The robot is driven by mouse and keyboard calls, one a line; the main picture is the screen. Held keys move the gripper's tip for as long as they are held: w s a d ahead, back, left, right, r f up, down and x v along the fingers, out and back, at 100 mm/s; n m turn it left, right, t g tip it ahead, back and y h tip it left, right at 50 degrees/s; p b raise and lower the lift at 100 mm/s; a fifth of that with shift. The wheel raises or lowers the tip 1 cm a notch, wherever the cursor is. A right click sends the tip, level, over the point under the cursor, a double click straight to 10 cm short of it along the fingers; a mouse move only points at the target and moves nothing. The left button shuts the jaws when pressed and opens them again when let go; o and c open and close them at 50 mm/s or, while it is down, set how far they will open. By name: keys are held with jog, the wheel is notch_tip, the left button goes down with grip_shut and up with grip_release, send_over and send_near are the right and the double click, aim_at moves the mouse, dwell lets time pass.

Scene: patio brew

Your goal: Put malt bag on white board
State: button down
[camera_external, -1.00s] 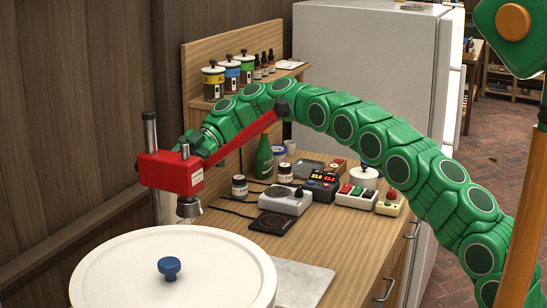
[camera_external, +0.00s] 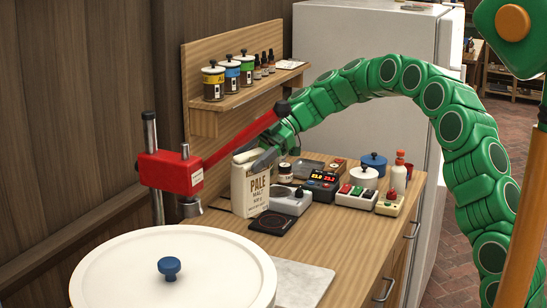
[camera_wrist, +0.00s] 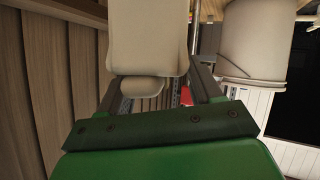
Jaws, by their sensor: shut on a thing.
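The malt bag (camera_external: 248,190) is a cream bag printed "PALE MALT". It is upright at the left part of the wooden counter, behind the dark square pad. My gripper (camera_external: 270,156) is shut on its upper part from the right. In the wrist view the pale bag (camera_wrist: 148,42) fills the space ahead of my gripper (camera_wrist: 158,84). I cannot tell whether the bag's base touches the counter. The white board (camera_external: 306,284) lies flat at the counter's near end, bare where it shows; its left part is hidden by a large round lid.
A big white lid with blue knob (camera_external: 168,268) covers the near left. A red clamp arm (camera_external: 175,172) reaches over the counter beside the bag. A hot plate (camera_external: 290,200), dark pad (camera_external: 273,222) and control boxes (camera_external: 355,195) stand right of the bag. A shelf (camera_external: 245,100) holds jars.

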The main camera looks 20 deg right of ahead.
jog(key=s+d+r+n+g+h, duration=0.15)
jog(key=s+d, duration=0.35)
jog(key=s, duration=0.8)
jog(key=s+d+r+n+g+h, duration=0.15)
jog(key=s+d, duration=0.25)
jog(key=s, duration=0.9)
jog(key=w+a+f+y, duration=0.1)
jog(key=w+a+f, duration=0.7)
jog(key=w+f, duration=0.3)
jog(key=shift+f, duration=1.5)
jog(key=shift+c, duration=0.9)
grip_release()
jog(key=shift+f, duration=0.1)
